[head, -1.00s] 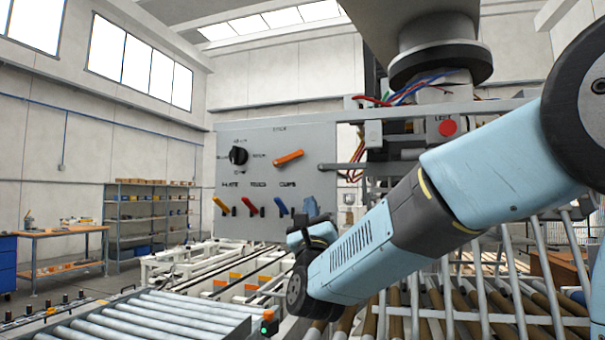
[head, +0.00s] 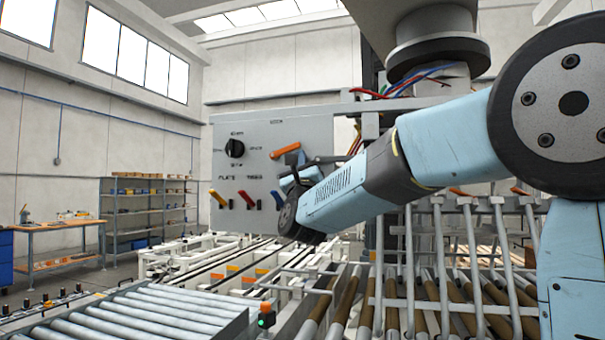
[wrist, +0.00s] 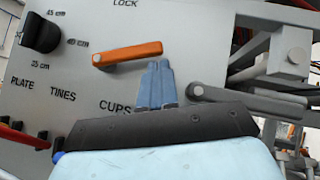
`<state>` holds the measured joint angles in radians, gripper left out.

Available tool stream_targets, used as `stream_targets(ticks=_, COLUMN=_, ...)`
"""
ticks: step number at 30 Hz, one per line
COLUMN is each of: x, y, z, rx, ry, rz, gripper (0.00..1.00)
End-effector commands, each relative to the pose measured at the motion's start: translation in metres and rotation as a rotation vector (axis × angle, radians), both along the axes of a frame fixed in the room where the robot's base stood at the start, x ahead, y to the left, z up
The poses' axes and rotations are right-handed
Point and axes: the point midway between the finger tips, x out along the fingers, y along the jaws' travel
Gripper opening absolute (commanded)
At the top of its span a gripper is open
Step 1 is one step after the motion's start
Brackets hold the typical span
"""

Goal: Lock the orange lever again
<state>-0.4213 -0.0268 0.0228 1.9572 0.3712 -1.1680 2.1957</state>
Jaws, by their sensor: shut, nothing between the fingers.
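The orange lever (wrist: 128,53) sits on the grey control panel (wrist: 75,80) below the word LOCK. It lies nearly level, its right end slightly higher. In the head view the lever (head: 285,151) shows on the panel's right part, just above my wrist. My gripper (wrist: 157,68) has its two blue fingers together and empty. The wrist hides part of the panel's lower right in the head view.
A grey rod handle (wrist: 245,103) juts out right of my fingers. A black knob (wrist: 40,33) is at the panel's upper left. Yellow (head: 217,197) and red (head: 246,198) levers are lower down. Rollers (head: 150,315) lie below at left.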

Motion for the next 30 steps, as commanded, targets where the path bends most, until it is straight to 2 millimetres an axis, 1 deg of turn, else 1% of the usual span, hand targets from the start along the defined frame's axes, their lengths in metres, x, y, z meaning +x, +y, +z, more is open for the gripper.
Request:
stream_targets(ticks=3, x=0.0, y=0.001, z=0.004, rx=0.0, ry=0.0, rz=0.0, gripper=0.0)
stream_targets(ticks=11, x=0.0, y=0.002, z=0.005, rx=0.0, ry=0.0, rz=0.0, gripper=0.0)
stream_targets(ticks=12, x=0.0, y=0.009, z=0.004, rx=0.001, ry=0.0, rz=0.002, gripper=0.0)
stream_targets(ticks=21, x=0.0, y=0.0, z=0.009, rx=-0.038, ry=0.014, rz=-0.002, gripper=0.0)
stream_targets(ticks=30, x=0.001, y=-0.004, z=0.013, rx=-0.082, ry=0.03, rz=-0.008, gripper=0.0)
